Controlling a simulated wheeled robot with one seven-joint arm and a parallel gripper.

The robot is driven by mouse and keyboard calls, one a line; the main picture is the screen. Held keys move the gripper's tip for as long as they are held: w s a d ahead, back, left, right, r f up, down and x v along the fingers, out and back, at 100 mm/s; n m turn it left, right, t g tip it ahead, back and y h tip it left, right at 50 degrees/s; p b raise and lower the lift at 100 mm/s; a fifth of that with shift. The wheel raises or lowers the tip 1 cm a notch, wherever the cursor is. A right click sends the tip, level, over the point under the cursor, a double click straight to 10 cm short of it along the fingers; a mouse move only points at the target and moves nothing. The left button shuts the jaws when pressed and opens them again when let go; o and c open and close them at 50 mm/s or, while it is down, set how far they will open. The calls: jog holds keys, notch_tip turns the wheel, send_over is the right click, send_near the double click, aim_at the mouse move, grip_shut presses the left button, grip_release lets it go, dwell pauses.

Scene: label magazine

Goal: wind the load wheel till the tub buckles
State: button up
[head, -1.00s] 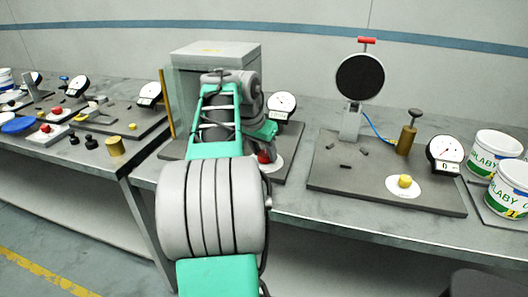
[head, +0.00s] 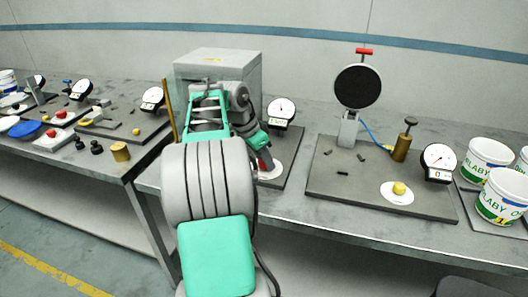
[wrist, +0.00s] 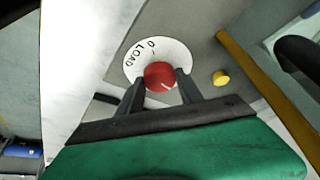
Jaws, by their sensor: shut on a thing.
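The load wheel (wrist: 158,75) is a red knob with a white mark, on a white disc lettered "LOAD" and "0" (wrist: 132,57). In the wrist view my gripper's (wrist: 161,78) two dark fingers are on either side of the knob, shut on it. In the head view the wheel is mostly hidden behind my arm; part of its white disc (head: 276,168) shows. A grey box-shaped housing (head: 216,62) stands behind my arm, with a round dial gauge (head: 281,111) at its right. No tub shows inside it; my arm covers its front.
A yellow knob (wrist: 220,77) and a yellow bar (wrist: 270,90) are close to the wheel. Right of my arm is a board with a black disc on a stand (head: 358,87), a gauge (head: 438,163) and a yellow knob (head: 399,188). White labelled tubs (head: 500,197) stand at far right.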

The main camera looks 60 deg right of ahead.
jog(key=shift+m+g+y+p, duration=0.3)
jog(key=shift+m+g+p, duration=0.1)
jog(key=shift+m+p, duration=0.65)
jog(key=shift+m, duration=0.25)
jog(key=o, duration=1.4)
jog(key=shift+r, duration=0.1)
jog(key=p+v, duration=0.2)
jog(key=v, duration=0.5)
jog(key=shift+w+r+p, duration=0.15)
jog(key=shift+r+p, duration=0.15)
jog(key=shift+a, duration=0.15)
